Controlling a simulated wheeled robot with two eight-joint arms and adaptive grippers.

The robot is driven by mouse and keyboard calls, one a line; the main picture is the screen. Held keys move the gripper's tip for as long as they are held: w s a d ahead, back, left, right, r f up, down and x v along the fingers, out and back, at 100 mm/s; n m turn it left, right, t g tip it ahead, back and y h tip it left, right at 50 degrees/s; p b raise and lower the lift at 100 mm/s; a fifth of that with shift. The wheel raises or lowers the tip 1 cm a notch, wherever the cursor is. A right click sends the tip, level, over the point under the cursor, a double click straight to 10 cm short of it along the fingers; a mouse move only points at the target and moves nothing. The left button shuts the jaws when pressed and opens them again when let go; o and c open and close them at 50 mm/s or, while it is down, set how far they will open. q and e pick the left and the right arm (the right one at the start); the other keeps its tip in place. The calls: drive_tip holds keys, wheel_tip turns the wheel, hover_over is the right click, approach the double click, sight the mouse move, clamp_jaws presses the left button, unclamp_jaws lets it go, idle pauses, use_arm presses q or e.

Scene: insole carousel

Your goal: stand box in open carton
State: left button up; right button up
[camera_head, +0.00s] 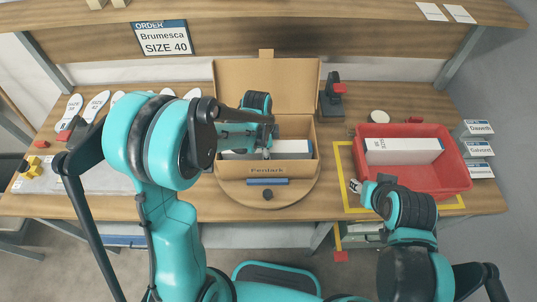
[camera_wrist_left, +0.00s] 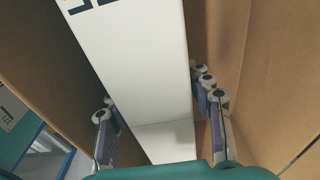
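My left gripper (camera_head: 266,152) reaches down into the carton. In the left wrist view the white box (camera_wrist_left: 135,60) runs between the parted fingers of the left gripper (camera_wrist_left: 160,115); narrow gaps show beside the pads. My right gripper (camera_head: 369,187) is at the red tray's front left corner; its finger opening is unclear.
The red tray (camera_head: 458,172) at the right holds another white box (camera_head: 403,151) inside a yellow outline. A dark stand (camera_head: 332,100) is behind the turntable. White insoles (camera_head: 97,104) lie at the left. An overhead shelf bears an order sign (camera_head: 163,38).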

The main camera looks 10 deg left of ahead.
use_arm(q)
drive_tip(key=shift+r, duration=0.1)
drive_tip(key=shift+r+p, duration=0.25)
drive_tip(key=shift+p, duration=0.05)
drive_tip(key=r+p, duration=0.1)
drive_tip(key=r, duration=0.2)
drive_tip(key=a+r, duration=0.1)
drive_tip(key=r, duration=0.3)
drive_tip(key=r+p, duration=0.1)
drive_tip(key=r, duration=0.3)
drive_tip(key=shift+s+a+r+p, duration=0.2)
drive_tip(key=shift+r+p, duration=0.05)
drive_tip(key=shift+p, duration=0.05)
drive_tip(key=s+a+r+n+t, duration=0.3)
drive_tip(key=s+n, duration=0.4)
drive_tip(key=n, duration=0.1)
drive_tip(key=s+a+r+n+t+y, duration=0.1)
drive_tip(key=s+a+r+n+t, duration=0.2)
drive_tip(key=s+n, duration=0.3)
drive_tip(key=shift+s+a+n+t, duration=0.2)
drive_tip(key=shift+s+n+t, duration=0.25)
drive_tip(key=shift+n, duration=0.45)
drive_tip(key=shift+w, duration=0.1)
wheel_tip(320, 180, down, 10)
drive_tip(key=b, duration=0.9)
drive_tip(key=shift+r+b, duration=0.2)
drive_tip(key=shift+b, duration=0.2)
